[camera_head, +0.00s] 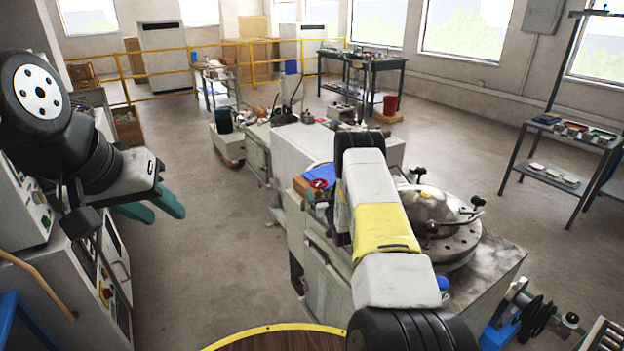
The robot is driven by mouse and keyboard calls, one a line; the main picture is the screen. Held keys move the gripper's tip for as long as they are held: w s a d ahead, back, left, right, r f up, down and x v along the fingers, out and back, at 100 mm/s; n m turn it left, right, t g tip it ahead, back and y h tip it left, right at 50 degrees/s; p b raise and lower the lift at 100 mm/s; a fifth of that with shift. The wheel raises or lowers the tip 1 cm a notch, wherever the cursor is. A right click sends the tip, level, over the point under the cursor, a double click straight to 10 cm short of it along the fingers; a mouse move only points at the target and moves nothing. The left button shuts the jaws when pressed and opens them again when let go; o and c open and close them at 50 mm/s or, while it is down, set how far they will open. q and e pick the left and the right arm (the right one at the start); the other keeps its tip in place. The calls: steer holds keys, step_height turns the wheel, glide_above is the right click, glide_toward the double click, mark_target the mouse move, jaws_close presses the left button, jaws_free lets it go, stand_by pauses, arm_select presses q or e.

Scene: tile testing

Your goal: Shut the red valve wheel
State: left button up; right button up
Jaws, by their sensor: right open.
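A small red wheel-like ring (319,184) shows near the middle of the view, on the machine bench just left of my right arm. It looks like the red valve wheel, but it is too small to tell how it is turned. My left gripper (166,215) has teal fingers, which stand apart with nothing between them. It hangs at the left, well away from the red wheel. My right arm reaches up from the bottom across the bench, and its raised links pass close to the right of the wheel. My right gripper is hidden behind the arm.
A round metal lid with clamps (440,222) sits on the bench right of my right arm. A control cabinet (60,275) stands at the left below my left arm. The floor (215,265) between cabinet and bench is clear. A shelf rack (565,150) stands at the right.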

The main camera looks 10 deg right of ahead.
mark_target(321, 182)
steer(key=w, duration=0.7)
steer(key=shift+w+a, duration=0.15)
steer(key=shift+w, duration=0.15)
steer(key=c, duration=1.4)
steer(key=shift+o, duration=0.2)
steer(key=shift+h, duration=0.3)
steer(key=m+h, duration=0.1)
steer(key=h, duration=0.1)
steer(key=m+h, duration=0.2)
steer(key=m+g+h, duration=0.1)
steer(key=h, duration=0.1)
steer(key=shift+d+h, duration=0.3)
steer(key=shift+s+d+m+g+h, duration=0.1)
steer(key=shift+d+m+g+h, duration=0.1)
steer(key=shift+m+g+h, duration=0.55)
steer(key=shift+s+d+m+g+h, duration=0.15)
steer(key=shift+m+g+h, duration=0.2)
steer(key=shift+m+h, duration=0.8)
steer(key=shift+h, duration=0.4)
steer(key=o, duration=1.4)
steer(key=shift+c, duration=0.2)
